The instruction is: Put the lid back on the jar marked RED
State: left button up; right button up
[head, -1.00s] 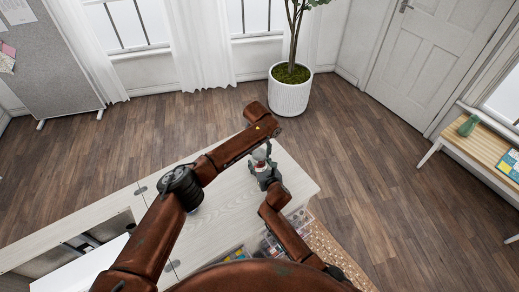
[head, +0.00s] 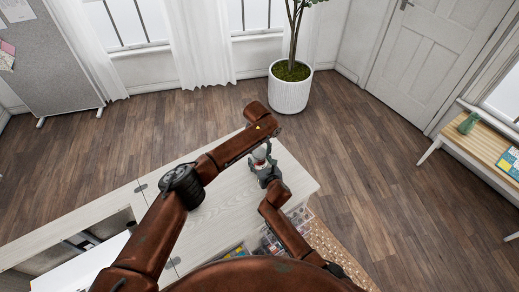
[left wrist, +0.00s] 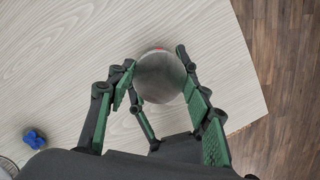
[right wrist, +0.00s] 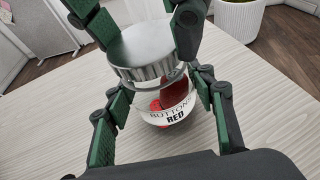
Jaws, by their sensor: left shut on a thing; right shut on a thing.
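The jar (right wrist: 174,116) is clear glass with a white label reading BUTTONS RED and red contents. It looks upright over the pale wooden top in the right wrist view. My right gripper (right wrist: 157,88) is shut around its sides. The silver lid (right wrist: 143,45) is right above the jar's mouth, roughly level. My left gripper (left wrist: 156,62) is shut on the lid from above, fingers on opposite sides. In the left wrist view the lid hides most of the jar, with a bit of red at its far edge. I cannot tell whether lid and rim touch.
The pale cabinet top (head: 228,205) is mostly clear around the jar. A small blue object (left wrist: 34,139) lies on it. An open compartment with several colourful items (head: 270,240) is below its front edge. A potted tree (head: 290,90) stands beyond on the floor.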

pick_arm(q)
jog(key=shift+f, duration=0.2)
pick_arm(e)
grip_shut()
pick_arm(q)
jog(key=shift+m, duration=0.9)
jog(key=m, duration=0.2)
jog(key=shift+w+d+r+m+h, duration=0.1)
jog(key=shift+d+r+m+h, duration=0.1)
jog(key=shift+d+m+h, duration=0.1)
jog(key=shift+m, duration=0.8)
pick_arm(e)
jog(key=shift+f, duration=0.1)
pick_arm(q)
jog(key=shift+a+f+m+g, duration=0.2)
jog(key=shift+m+g, duration=0.1)
jog(key=o, duration=0.7)
jog(key=shift+a, duration=0.1)
